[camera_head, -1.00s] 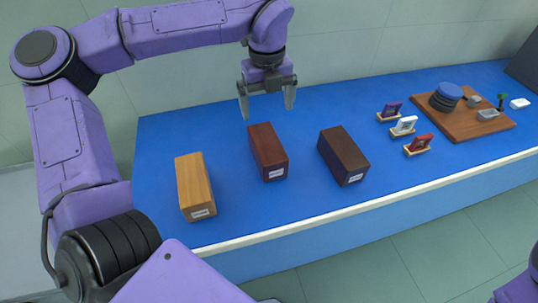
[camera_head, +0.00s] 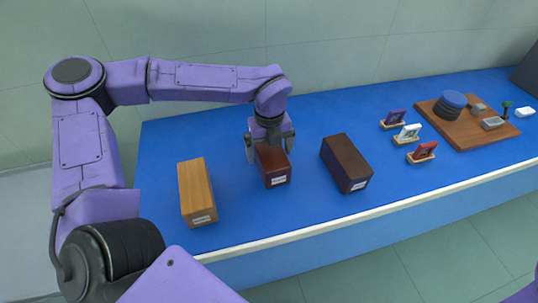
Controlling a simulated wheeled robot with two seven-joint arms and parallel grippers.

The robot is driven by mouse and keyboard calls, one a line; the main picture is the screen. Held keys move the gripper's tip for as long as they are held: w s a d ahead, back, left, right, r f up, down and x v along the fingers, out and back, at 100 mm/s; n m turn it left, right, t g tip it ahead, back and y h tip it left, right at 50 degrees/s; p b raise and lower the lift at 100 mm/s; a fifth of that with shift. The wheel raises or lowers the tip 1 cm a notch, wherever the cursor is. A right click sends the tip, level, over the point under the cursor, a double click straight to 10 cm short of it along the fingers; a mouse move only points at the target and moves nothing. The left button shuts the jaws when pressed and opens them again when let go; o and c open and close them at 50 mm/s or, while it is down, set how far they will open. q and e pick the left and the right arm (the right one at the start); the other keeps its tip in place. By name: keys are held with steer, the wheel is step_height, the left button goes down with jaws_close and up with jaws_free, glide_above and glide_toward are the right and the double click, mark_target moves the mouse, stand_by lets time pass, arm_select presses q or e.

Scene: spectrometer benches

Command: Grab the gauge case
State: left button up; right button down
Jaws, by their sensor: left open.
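Three long wooden cases with small white labels lie on the blue bench: a light tan case (camera_head: 196,192), a reddish-brown case (camera_head: 275,170) in the middle and a dark brown case (camera_head: 346,163). The label text is too small to read, so I cannot tell which is the gauge case. My left gripper (camera_head: 270,152) is open and low over the far part of the reddish-brown case, one finger at each side. It hides part of that case's top. Whether the fingers touch it I cannot tell. My right gripper is not in view.
The blue bench (camera_head: 245,218) has a pale front edge. To the right stand small purple (camera_head: 395,117), white (camera_head: 407,132) and red (camera_head: 423,151) items on stands. Beyond them a wooden board (camera_head: 465,131) bears a blue-topped round device (camera_head: 451,104).

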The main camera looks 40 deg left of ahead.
arm_select(q)
steer(key=c, duration=1.2)
steer(key=shift+r, duration=0.1)
